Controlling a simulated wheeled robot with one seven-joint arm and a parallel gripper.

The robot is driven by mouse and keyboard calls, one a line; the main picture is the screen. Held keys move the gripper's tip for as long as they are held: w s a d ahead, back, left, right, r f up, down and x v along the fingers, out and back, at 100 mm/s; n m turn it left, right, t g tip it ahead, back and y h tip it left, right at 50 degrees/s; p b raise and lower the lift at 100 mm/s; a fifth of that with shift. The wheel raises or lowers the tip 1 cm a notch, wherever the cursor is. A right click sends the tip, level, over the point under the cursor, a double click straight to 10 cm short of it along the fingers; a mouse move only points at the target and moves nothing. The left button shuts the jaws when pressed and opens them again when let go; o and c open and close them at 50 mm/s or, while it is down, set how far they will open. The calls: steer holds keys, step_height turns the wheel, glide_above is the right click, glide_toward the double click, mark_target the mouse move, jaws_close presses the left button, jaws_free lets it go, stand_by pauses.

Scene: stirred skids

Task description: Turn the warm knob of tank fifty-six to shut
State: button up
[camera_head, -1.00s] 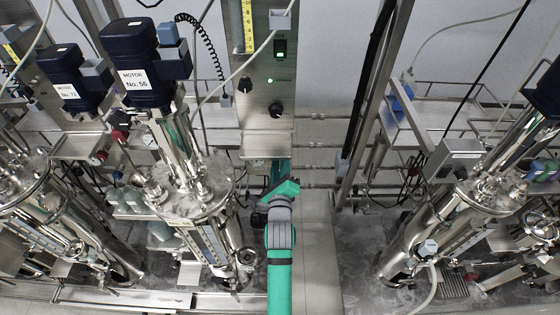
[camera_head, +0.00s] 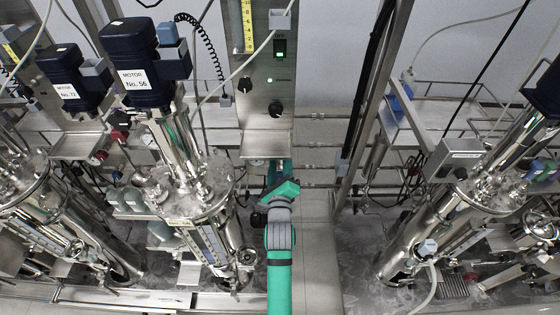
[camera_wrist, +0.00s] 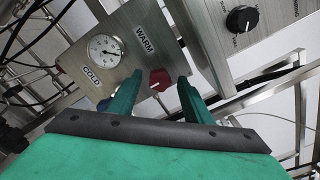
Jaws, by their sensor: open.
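The warm knob (camera_wrist: 160,78) is red and sits on a steel panel (camera_wrist: 128,30) below the word WARM in the wrist view. My gripper (camera_wrist: 160,84) is open, with one green finger on each side of the knob in the picture. I cannot tell whether the fingers touch it. A round dial gauge (camera_wrist: 105,48) and the word COLD are to the left on the same panel. In the head view, the motor (camera_head: 148,78) marked No. 56 stands above its steel tank (camera_head: 195,195). My arm hides the knob there.
Another black knob (camera_wrist: 242,18) shows at the upper right in the wrist view. Motor No. 72 (camera_head: 72,75) is at the left. Pipes and frame bars surround the arm.

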steer(key=s, duration=1)
steer(key=shift+s, duration=0.3)
steer(key=s+f+n+g, duration=0.1)
steer(key=s+f+n, duration=0.4)
steer(key=s, duration=0.5)
steer(key=s+f+n, duration=0.3)
steer(key=s+n, duration=0.4)
steer(key=s, duration=0.2)
steer(key=s+r+n+g, duration=0.1)
steer(key=s+r+n, duration=0.1)
steer(key=s+n, duration=1.1)
steer(key=s, duration=0.5)
steer(key=shift+r+n+g, duration=0.15)
steer(key=shift+n+g, duration=0.15)
steer(key=shift+n, duration=0.1)
steer(key=shift+d, duration=0.1)
steer(key=shift+c, duration=0.7)
